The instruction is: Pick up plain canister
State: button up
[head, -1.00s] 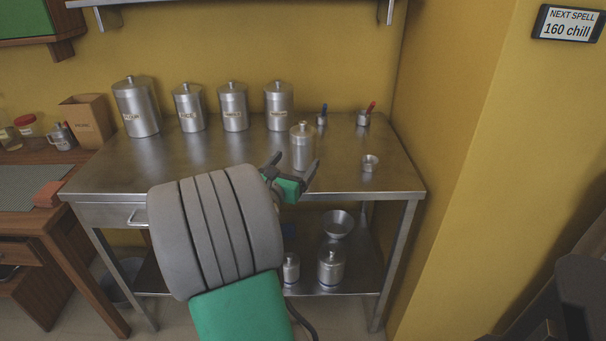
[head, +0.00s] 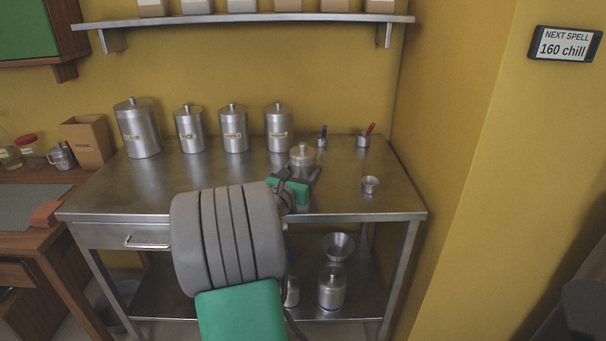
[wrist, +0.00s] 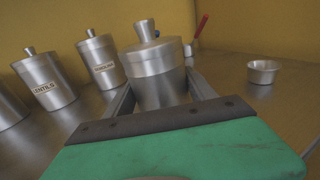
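The plain steel canister (head: 302,156) stands upright on the steel table, with a knobbed lid and no label visible. In the wrist view the canister (wrist: 160,82) is close ahead, between the two fingers of my gripper (wrist: 162,98). The fingers are spread, one on each side of it; whether either touches it is hard to tell. In the head view my gripper (head: 299,174) covers the canister's lower part. The canister's base is hidden in both views.
Several labelled canisters (head: 234,130) stand in a row to the left and behind. A small steel cup (head: 370,184) is on the right; cups with blue (head: 322,138) and red (head: 366,137) handles stand behind. A shelf (head: 240,19) hangs above. The table's front left is clear.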

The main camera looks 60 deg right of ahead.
jog(key=c, duration=1.2)
jog(key=shift+o, duration=0.2)
jog(key=shift+r, duration=0.15)
